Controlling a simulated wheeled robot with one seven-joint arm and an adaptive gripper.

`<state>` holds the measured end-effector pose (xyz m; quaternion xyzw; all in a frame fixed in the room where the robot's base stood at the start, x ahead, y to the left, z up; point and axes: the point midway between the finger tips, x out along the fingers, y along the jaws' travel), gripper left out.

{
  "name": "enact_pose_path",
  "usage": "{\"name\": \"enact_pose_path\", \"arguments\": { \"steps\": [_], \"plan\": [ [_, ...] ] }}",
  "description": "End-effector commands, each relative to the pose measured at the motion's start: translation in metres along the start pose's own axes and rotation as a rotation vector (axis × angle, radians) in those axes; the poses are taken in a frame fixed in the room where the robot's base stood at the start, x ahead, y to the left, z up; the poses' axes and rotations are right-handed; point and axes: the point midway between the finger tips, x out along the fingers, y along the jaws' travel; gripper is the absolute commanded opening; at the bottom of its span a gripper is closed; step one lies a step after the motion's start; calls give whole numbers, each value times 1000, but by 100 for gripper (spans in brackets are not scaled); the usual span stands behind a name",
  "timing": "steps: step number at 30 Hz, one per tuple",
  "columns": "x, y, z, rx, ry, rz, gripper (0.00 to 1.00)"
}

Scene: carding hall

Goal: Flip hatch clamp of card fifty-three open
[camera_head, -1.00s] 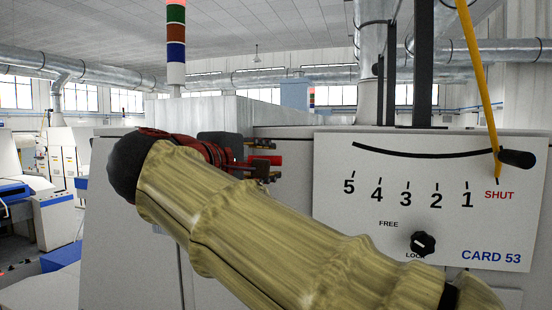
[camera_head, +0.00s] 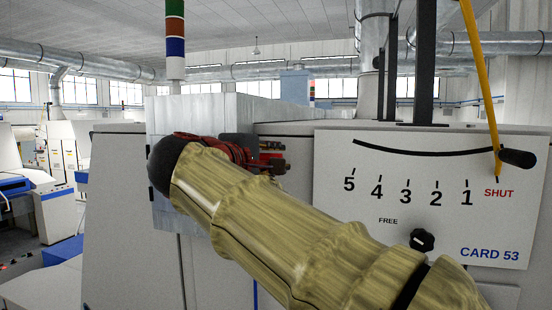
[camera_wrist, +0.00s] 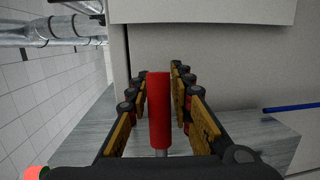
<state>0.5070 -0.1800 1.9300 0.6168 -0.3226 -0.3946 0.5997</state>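The hatch clamp shows as a red handle (camera_wrist: 159,108) on a short grey stem in the wrist view, standing upright in that picture. The clamp's base and most of the hatch are hidden by my arm and gripper.
The white CARD 53 panel (camera_head: 450,225) stands to the right, with a scale, a yellow lever (camera_head: 482,80) at SHUT and a black knob (camera_head: 422,240) partly behind my arm. A grey metal box (camera_head: 185,113) stands behind my gripper. Other machines and an aisle lie left.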

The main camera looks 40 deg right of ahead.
Motion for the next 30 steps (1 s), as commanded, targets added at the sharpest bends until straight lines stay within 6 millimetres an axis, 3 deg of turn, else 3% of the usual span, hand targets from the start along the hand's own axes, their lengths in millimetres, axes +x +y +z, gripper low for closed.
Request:
{"name": "enact_pose_path", "arguments": {
  "steps": [10,30],
  "plan": [
    [0,0,0,0,0,0,0],
    [0,0,0,0,1,1,0]
  ]
}}
